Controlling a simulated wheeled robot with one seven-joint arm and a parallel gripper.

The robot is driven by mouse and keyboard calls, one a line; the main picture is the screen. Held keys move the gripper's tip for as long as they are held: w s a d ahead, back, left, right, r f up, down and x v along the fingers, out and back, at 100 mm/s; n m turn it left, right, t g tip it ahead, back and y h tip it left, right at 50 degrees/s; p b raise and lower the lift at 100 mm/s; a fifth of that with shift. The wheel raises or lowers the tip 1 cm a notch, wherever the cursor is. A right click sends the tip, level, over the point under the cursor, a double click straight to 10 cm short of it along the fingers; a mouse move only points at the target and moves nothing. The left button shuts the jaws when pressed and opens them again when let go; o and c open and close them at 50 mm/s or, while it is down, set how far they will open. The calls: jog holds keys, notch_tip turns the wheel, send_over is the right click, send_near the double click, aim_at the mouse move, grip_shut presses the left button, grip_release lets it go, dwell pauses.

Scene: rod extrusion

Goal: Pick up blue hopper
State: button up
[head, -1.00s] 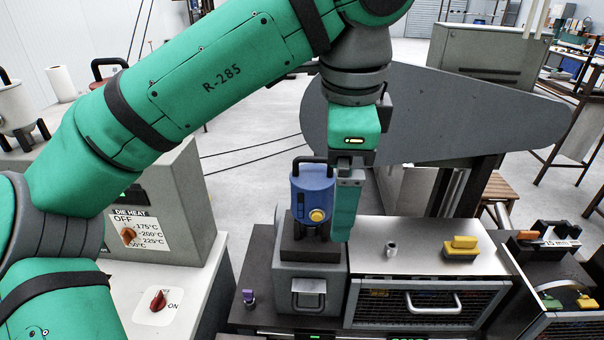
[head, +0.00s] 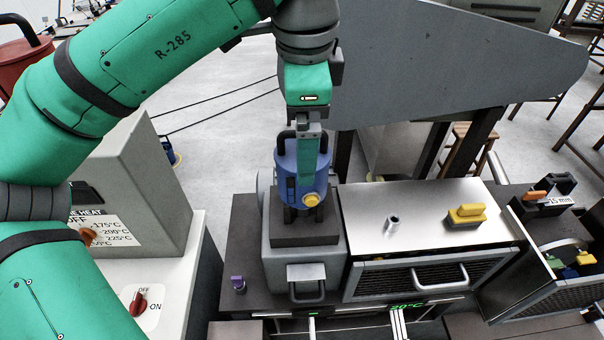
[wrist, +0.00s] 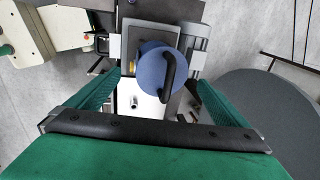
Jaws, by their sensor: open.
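The blue hopper (head: 287,170) stands upright on the dark top of a grey block at the middle of the head view. It has a black handle on its upper side and a yellow knob on its front. In the wrist view the blue hopper (wrist: 157,68) shows from above with its black handle to the right. My gripper (head: 308,165) is at the hopper in the head view, one finger overlapping its front right side. In the wrist view my gripper (wrist: 152,95) is open, its green fingers apart on either side of the hopper. Contact cannot be told.
A metal-topped box (head: 425,205) with a yellow part (head: 466,214) stands right of the hopper. A grey control box (head: 130,190) with dials is at the left. A large grey panel (head: 450,70) rises behind. A small purple item (head: 238,284) sits at front left.

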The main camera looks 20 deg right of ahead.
send_over(292, 194)
jog(key=w+d, duration=0.3)
jog(key=shift+a+f, duration=0.15)
jog(key=shift+f, duration=2.7)
jog(key=shift+s, duration=0.2)
jog(key=c, duration=2.1)
jog(key=shift+r, duration=0.1)
jog(key=shift+c, duration=0.2)
